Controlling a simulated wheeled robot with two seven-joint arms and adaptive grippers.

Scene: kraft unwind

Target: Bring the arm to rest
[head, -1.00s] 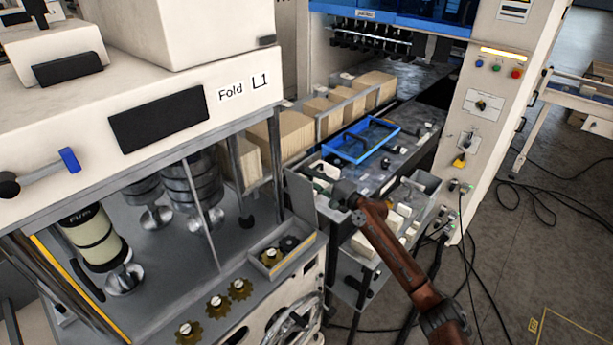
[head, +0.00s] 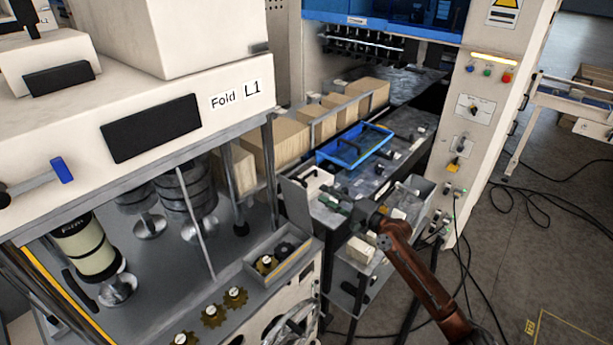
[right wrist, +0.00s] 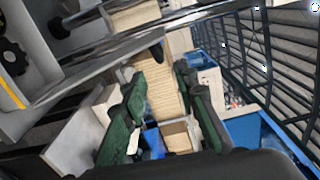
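My right arm comes in from the lower right in the head view. My right gripper (head: 328,202) is small there, over the grey bench beside the folding machine. In the right wrist view its two green fingers (right wrist: 160,80) stand apart with nothing held between them. Stacked pale brown boards or cartons (right wrist: 158,86) show beyond and between the fingers, apart from them. My left gripper is in neither view.
The folding machine labelled "Fold L1" (head: 150,125) stands close on the left. A blue tray (head: 355,147) lies on the dark bench behind the gripper. A cream control cabinet (head: 478,110) stands at right. Cables lie on the open floor at right.

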